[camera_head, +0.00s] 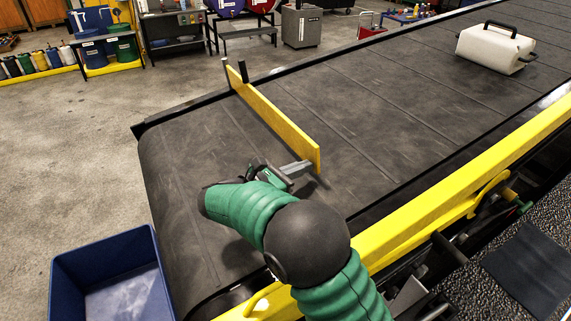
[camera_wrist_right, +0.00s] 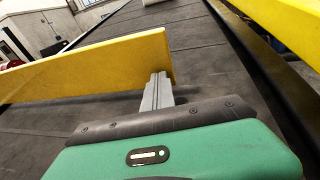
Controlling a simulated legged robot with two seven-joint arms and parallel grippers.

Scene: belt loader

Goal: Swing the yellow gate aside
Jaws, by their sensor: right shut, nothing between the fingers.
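The yellow gate (camera_head: 275,115) is a flat bar standing on edge across part of the dark belt, with its far end at black posts by the belt's far edge. Its near end is free, over the belt. My right gripper (camera_head: 306,166) is shut and empty, with its fingertips right by the gate's free end, on the near-left side. In the wrist view the shut fingers (camera_wrist_right: 158,90) overlap the lower edge of the gate (camera_wrist_right: 90,65) near its end; I cannot tell if they touch it. My left gripper is not in view.
A white container with a black handle (camera_head: 496,48) lies farther up the belt (camera_head: 390,90). A yellow rail (camera_head: 450,185) runs along the near side. A blue bin (camera_head: 108,278) stands on the floor below the belt's end. The belt around the gate is clear.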

